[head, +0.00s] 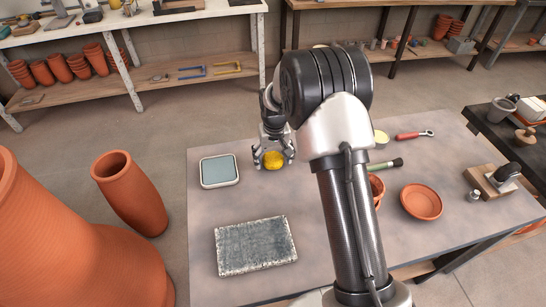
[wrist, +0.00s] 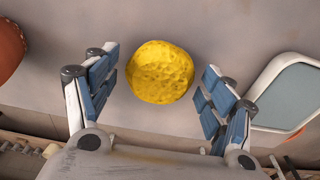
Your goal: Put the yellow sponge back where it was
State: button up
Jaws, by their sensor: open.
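The yellow sponge (head: 273,161) is a round, pitted lump near the far left part of the grey table. My gripper (head: 272,153) is over it, fingers pointing down. In the wrist view the sponge (wrist: 160,72) shows between and slightly beyond the two blue-padded fingers of my gripper (wrist: 159,82). The fingers are open, with a clear gap on each side of the sponge. Whether it rests fully on the table is hard to tell.
A white tray with a grey-blue inside (head: 202,177) lies left of the sponge, and a speckled slab (head: 219,262) lies nearer. A terracotta saucer (head: 422,203), green-tipped tool (head: 384,164) and red-handled tool (head: 410,135) lie right of my arm. Tall terracotta pots (head: 130,193) stand left.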

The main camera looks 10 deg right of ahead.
notch_tip(320, 180, up, 12)
jog(key=s+p, duration=0.1)
jog(key=p, duration=0.3)
notch_tip(320, 180, up, 9)
send_over(274, 161)
jog(key=s, duration=0.5)
jog(key=s+r+t, duration=0.2)
jog(key=s+r, duration=0.6)
jog(key=s, duration=0.4)
jog(key=s+t, duration=0.1)
jog(key=s, duration=1.6)
jog(key=shift+s+r, duration=0.3)
